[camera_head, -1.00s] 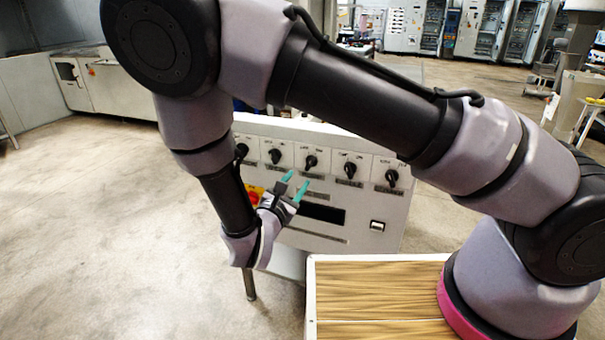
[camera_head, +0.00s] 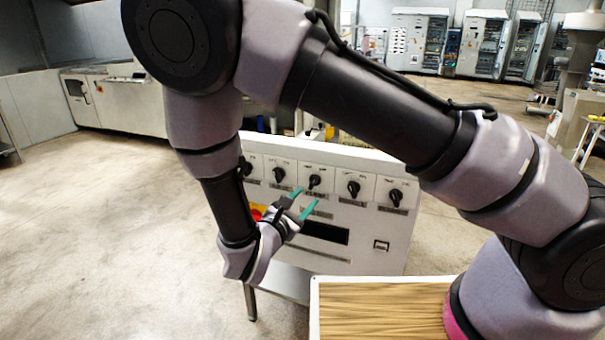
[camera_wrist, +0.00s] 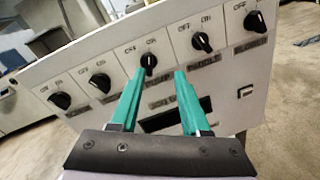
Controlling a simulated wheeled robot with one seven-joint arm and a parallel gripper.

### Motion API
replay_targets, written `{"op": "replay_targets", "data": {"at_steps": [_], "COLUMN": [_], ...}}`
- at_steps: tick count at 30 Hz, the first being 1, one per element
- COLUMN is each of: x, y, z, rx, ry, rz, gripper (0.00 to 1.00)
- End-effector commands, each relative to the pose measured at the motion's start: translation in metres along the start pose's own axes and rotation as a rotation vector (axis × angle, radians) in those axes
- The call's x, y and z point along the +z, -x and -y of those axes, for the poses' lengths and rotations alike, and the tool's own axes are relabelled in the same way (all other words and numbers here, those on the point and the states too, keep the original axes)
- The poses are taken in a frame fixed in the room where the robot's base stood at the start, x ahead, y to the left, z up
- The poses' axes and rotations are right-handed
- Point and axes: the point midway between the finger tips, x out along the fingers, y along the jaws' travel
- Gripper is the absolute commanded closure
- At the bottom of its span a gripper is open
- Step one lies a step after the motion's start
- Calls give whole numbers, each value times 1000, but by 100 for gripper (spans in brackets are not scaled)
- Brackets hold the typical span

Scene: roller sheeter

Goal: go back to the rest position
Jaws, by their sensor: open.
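My gripper (camera_head: 303,201) has two teal fingers and is open and empty in front of the white control panel (camera_head: 378,228). The panel carries a row of several black rotary knobs, among them a middle knob (camera_head: 314,182). In the wrist view my gripper (camera_wrist: 153,93) has its fingers apart, pointing at the panel. The middle knob (camera_wrist: 148,62) shows just beyond and between the fingertips, with a visible gap. A red button on yellow (camera_head: 258,212) is partly hidden behind my arm. My forearm also hides part of the leftmost knob in the head view.
A white-edged box with a wood-grain top (camera_head: 385,310) stands low in front of the panel. Open floor (camera_head: 100,220) lies to the left. Grey machines (camera_head: 115,100) and electrical cabinets (camera_head: 480,45) stand far back.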

Motion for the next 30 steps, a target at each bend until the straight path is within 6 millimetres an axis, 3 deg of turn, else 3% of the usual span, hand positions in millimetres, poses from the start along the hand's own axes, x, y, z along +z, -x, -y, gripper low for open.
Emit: {"op": "replay_targets", "data": {"at_steps": [6,12,21,30], "x": [78,146,230,307], "y": [-49,-70,-66,-47], "z": [33,74,115,124], "rx": [-423,-819,-1298,-1581], "ry": [-236,-511,-1015,-1632], "rz": [9,5,-23,-69], "gripper": [54,54,54,54]}}
